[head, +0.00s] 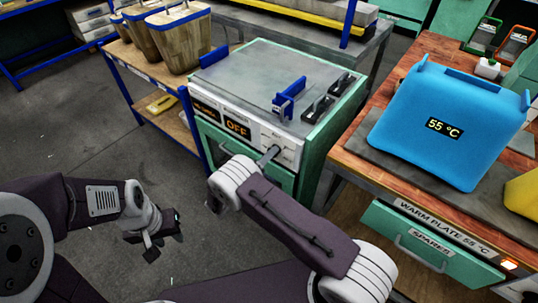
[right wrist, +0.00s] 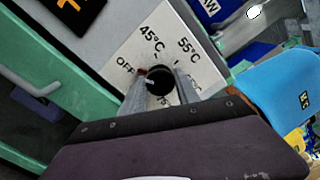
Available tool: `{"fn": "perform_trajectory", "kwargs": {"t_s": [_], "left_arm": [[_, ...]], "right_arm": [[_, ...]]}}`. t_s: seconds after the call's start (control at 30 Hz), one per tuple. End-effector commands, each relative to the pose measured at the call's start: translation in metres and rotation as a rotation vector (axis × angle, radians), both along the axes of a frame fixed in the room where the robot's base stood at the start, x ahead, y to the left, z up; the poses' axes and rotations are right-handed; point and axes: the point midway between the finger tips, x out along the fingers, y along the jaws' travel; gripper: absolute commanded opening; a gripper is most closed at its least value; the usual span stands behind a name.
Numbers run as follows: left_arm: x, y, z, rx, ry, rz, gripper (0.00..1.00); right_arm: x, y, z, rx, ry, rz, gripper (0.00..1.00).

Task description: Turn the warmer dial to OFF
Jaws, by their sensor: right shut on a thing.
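The warmer dial (right wrist: 159,79) is a round black knob on a white panel with OFF, 45°C and 55°C printed around it. A small red mark shows at its left side, beside the OFF label (right wrist: 125,65). My right gripper (right wrist: 158,88) is shut on the dial, one finger on each side; in the head view it (head: 269,156) reaches the front of the warmer (head: 230,80), and the dial is mostly hidden. The warmer's display (head: 236,127) reads OFF. My left gripper (head: 165,244) hangs empty over the floor, its fingers apart.
A blue case (head: 440,125) showing 55 °C stands on the wooden bench at right, above a drawer labelled SPARES (head: 432,245). Wooden buckets (head: 182,45) stand on a shelf at left. A blue handle (head: 290,98) sits on the warmer's top. The floor at left is clear.

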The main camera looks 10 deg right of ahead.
Motion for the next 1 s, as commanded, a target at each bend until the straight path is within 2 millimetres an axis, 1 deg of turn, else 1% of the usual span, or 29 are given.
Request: {"fn": "perform_trajectory", "kwargs": {"t_s": [0.37,0.4,0.43,0.47,0.77,0.87,1.0], "left_arm": [[0.0,0.0,0.0,0.0,0.0,0.0,0.36],[0.0,0.0,0.0,0.0,0.0,0.0,0.36],[0.0,0.0,0.0,0.0,0.0,0.0,0.36],[0.0,0.0,0.0,0.0,0.0,0.0,0.36],[0.0,0.0,0.0,0.0,0.0,0.0,0.36],[0.0,0.0,0.002,0.0,0.0,0.0,0.36],[0.0,0.0,0.004,0.0,0.0,0.0,0.36]], "right_arm": [[-0.001,0.0,-0.002,-0.001,0.007,0.0,0.0],[-0.001,0.0,-0.002,-0.001,0.007,0.0,0.46],[-0.001,0.0,-0.002,-0.001,0.007,0.0,0.54],[-0.001,0.0,-0.002,-0.001,0.006,-0.001,0.59],[-0.001,0.001,0.0,-0.001,0.003,0.0,0.59],[-0.008,0.011,0.0,-0.001,0.003,0.003,0.59],[-0.027,0.036,0.0,-0.001,0.003,0.006,0.59]]}}
